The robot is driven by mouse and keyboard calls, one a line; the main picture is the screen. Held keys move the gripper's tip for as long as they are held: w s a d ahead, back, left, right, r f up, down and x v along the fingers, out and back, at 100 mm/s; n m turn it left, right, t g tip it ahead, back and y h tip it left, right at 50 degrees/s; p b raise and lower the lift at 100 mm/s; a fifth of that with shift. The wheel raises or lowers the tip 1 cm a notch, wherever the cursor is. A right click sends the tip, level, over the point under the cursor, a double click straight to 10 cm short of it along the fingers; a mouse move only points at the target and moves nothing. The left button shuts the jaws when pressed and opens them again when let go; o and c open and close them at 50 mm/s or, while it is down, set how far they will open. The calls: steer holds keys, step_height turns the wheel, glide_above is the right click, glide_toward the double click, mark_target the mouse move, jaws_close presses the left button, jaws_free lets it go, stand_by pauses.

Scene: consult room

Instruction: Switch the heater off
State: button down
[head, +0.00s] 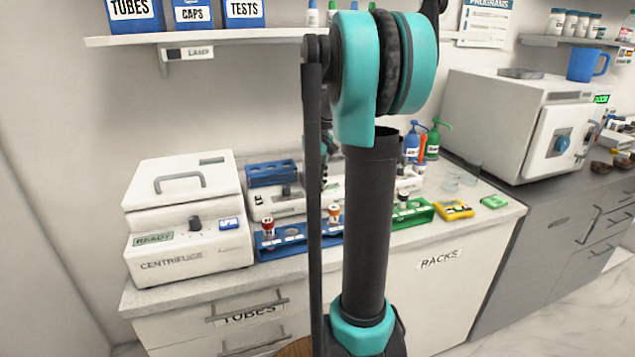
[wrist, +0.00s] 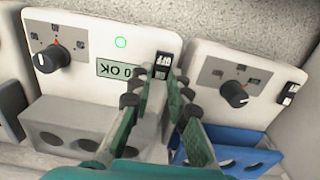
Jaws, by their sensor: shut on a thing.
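In the wrist view, a white unit (wrist: 90,50) has a black knob (wrist: 52,59), a small display (wrist: 118,70), a green light (wrist: 121,42) and a black and white rocker switch (wrist: 163,62). No name reading heater can be made out. My gripper (wrist: 160,78) is at this switch, its green fingers close together with their tips on or beside it. Exact contact is hard to see. A second white unit (wrist: 230,60) at right has its own knob (wrist: 238,94) and switch (wrist: 290,92). In the head view my arm hides most of the gripper.
A grey block (wrist: 85,125) with holes and a blue holder (wrist: 235,150) lie close under my fingers. In the head view, the centrifuge (head: 185,255) stands at left, a blue rack (head: 270,247) and green rack (head: 410,214) in front, and a shelf (head: 240,37) above.

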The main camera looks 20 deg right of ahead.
steer(key=shift+s+t, duration=0.35)
steer(key=shift+t, duration=0.65)
steer(key=shift+s+r+t, duration=0.1)
steer(key=shift+s+t, duration=0.15)
steer(key=shift+t, duration=1.05)
steer(key=c, duration=1.4)
jaws_free()
steer(key=shift+c, duration=0.2)
steer(key=v, duration=1.2)
